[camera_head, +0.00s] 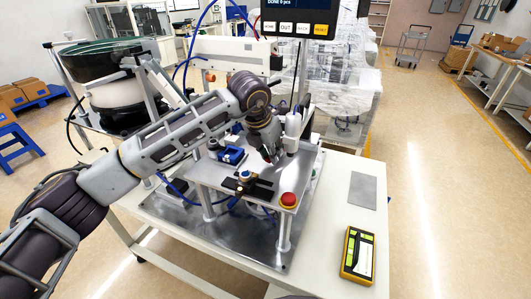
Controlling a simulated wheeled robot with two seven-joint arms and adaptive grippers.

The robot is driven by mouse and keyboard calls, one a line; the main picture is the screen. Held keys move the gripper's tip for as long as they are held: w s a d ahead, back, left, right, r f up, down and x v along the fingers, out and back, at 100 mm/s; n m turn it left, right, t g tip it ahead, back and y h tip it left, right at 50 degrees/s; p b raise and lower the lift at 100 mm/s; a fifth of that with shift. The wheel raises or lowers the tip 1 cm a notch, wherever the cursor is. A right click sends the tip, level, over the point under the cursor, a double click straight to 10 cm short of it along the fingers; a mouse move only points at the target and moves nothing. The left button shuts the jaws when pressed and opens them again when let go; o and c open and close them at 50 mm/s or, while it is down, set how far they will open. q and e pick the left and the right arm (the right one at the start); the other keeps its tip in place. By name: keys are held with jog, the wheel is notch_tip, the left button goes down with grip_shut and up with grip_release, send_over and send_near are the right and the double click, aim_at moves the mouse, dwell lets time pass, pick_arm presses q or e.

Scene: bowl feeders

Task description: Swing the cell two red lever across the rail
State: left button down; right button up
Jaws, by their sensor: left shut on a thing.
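My left arm comes in from the left and reaches over the raised metal plate (222,180) of the fixture. Its gripper (269,156) points down at the back right of that plate, beside a white upright cylinder (292,130). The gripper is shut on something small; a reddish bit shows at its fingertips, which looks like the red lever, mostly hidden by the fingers. The rail cannot be made out clearly. My right gripper is not in view.
A red push button (288,200) stands at the plate's front right corner. A blue block (231,155) and a black clamp (250,187) sit on the plate. A yellow-framed device (358,255) and a grey sheet (363,190) lie on the white table (330,220). A bowl feeder (115,85) stands behind left.

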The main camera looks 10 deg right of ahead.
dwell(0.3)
pick_arm(q)
jog(key=c, duration=1.3)
grip_release()
jog(key=shift+v, duration=6)
